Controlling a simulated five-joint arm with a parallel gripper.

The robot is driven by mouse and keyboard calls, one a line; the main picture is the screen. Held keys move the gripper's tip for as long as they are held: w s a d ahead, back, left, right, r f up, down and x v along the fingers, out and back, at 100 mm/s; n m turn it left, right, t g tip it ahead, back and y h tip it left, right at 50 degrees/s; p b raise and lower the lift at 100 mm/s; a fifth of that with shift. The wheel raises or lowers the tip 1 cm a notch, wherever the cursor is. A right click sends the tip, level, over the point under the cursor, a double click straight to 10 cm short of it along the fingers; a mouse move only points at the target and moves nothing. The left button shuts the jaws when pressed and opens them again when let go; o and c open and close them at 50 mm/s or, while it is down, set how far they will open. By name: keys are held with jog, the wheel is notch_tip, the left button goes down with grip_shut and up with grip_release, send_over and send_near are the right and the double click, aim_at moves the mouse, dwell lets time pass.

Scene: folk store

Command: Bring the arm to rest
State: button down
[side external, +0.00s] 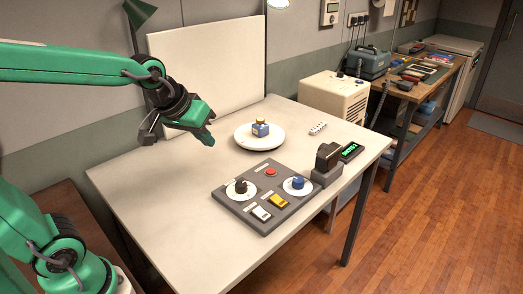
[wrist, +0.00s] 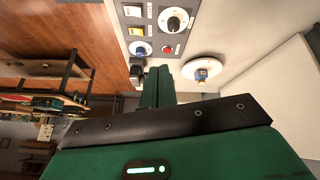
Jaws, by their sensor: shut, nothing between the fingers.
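My green arm reaches in from the left in the side external view. My gripper (side external: 205,138) hangs in the air above the left part of the white table (side external: 140,190). In the wrist view its two green fingers (wrist: 159,72) lie side by side, shut, with nothing between them. The gripper is apart from everything on the table. A grey control panel (side external: 265,222) with knobs, a red button and two rocker switches lies to its right and lower. A white round plate (side external: 240,140) with a blue block (side external: 260,129) on it stands behind the panel.
A white board (side external: 205,60) rises at the table's back. A beige cabinet (side external: 335,97) and a cluttered workbench (side external: 415,85) stand beyond. The table's front left is clear.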

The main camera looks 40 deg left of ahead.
jog(key=s+m, duration=0.3)
jog(key=s, duration=0.8)
jog(key=shift+s+d+f+g, duration=0.3)
jog(key=shift+s+d+f, duration=0.05)
jog(key=shift+d+f, duration=0.05)
dwell(0.7)
